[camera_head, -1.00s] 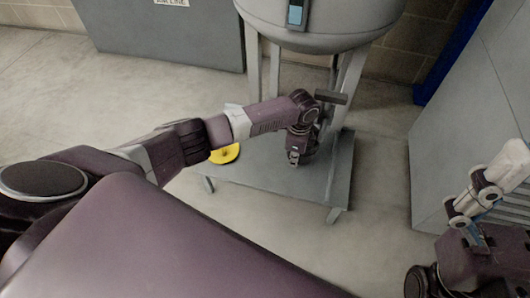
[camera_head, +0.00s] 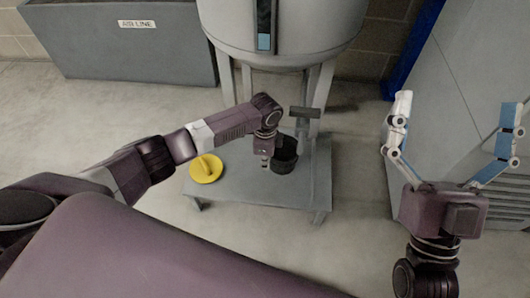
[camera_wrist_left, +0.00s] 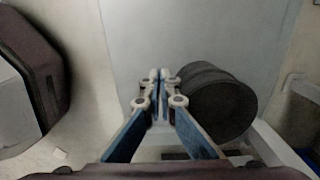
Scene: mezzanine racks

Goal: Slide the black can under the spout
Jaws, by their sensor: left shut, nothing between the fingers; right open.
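The black can (camera_head: 286,158) stands on a low grey platform (camera_head: 245,190) below a large grey vessel (camera_head: 285,30). My left gripper (camera_head: 265,164) is shut and empty, low down just left of the can. In the left wrist view, the closed fingertips (camera_wrist_left: 159,75) are beside the dark, round can (camera_wrist_left: 222,103); I cannot tell whether they touch it. A dark T-shaped handle (camera_head: 304,112) shows under the vessel, above the can; the spout itself I cannot make out. My right gripper (camera_head: 455,112) is open and empty, off to the right.
A yellow round piece with a raised grip (camera_head: 207,169) lies at the platform's left side. The vessel's legs (camera_head: 317,95) stand behind the can. A grey cabinet (camera_head: 450,85) is at the right, and a grey box marked "AIR LINE" (camera_head: 120,55) at the back left.

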